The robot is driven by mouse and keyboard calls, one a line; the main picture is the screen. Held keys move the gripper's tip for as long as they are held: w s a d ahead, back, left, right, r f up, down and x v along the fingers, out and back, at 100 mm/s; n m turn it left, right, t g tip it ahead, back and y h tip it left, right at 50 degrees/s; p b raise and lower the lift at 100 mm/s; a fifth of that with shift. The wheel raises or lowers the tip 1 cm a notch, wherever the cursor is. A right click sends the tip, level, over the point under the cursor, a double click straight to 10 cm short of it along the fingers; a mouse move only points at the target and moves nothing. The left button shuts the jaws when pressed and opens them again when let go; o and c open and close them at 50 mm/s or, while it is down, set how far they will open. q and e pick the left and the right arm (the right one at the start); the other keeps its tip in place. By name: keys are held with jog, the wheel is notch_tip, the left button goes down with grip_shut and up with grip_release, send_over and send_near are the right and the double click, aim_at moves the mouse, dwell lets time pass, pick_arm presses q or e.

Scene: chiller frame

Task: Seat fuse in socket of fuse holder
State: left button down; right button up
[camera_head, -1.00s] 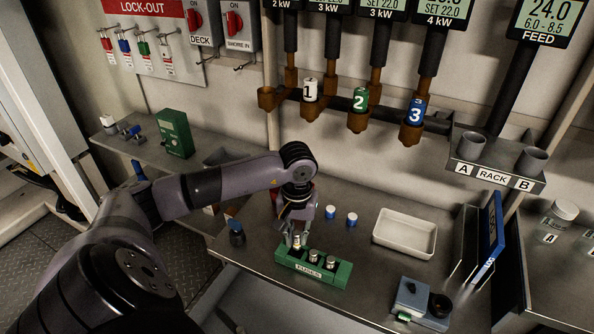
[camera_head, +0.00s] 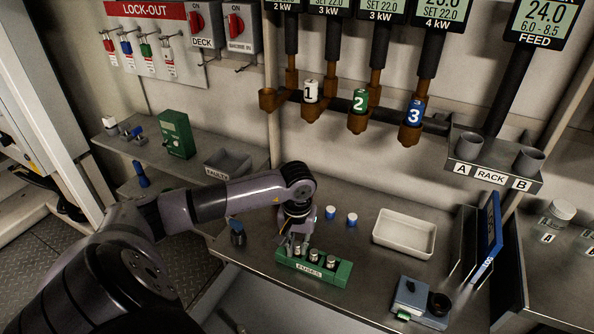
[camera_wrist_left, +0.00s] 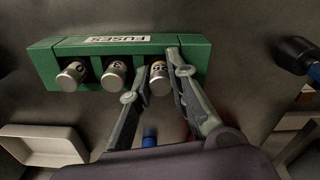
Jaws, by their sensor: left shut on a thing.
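The green block labelled FUSES (camera_head: 340,273) lies on the bench in the head view, and it also fills the top of the wrist view (camera_wrist_left: 50,68). Two metal fuses stand in it beside my gripper, the middle one (camera_wrist_left: 115,75) and the one at the far end (camera_wrist_left: 72,75). My left gripper (camera_head: 297,246) points down at the block's left end in the head view. Its fingers (camera_wrist_left: 155,78) are shut on the third fuse (camera_wrist_left: 159,77), which stands at that end of the block. Its lower end is hidden, so I cannot tell how deep it sits. My right gripper is out of view.
Two blue-and-white caps (camera_head: 341,216) stand behind the block. A white tray (camera_head: 404,234) is behind it to the right. A blue-grey device (camera_head: 411,298) stands at the front right. A dark blue-topped item (camera_head: 237,233) stands to the left. Heater pipes hang above.

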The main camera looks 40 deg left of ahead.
aim_at(298, 244)
pick_arm(q)
jog(key=shift+s+d+f+b, duration=0.15)
jog(key=shift+s+f+b, duration=0.1)
jog(key=shift+f, duration=0.25)
jog(key=shift+s+d+f+b, duration=0.15)
jog(key=shift+s+f, duration=0.1)
jog(key=shift+f, duration=0.2)
jog(key=c, duration=1.7)
grip_release()
jog(key=shift+o, duration=0.8)
jog(key=shift+w+a+f, duration=0.15)
jog(key=shift+w+f, duration=0.05)
jog(key=shift+r, duration=0.1)
jog(key=shift+r+p, duration=0.2)
jog(key=shift+p, duration=0.25)
jog(key=shift+w+r+p, duration=0.25)
jog(key=shift+r+p, duration=0.35)
jog(key=shift+r, duration=0.15)
notch_tip(298, 244, up, 10)
jog(key=b, duration=0.2)
jog(key=shift+w+a+r+b, duration=0.15)
jog(key=shift+r+b, duration=0.1)
jog(key=shift+b, duration=0.15)
jog(key=shift+r, duration=0.65)
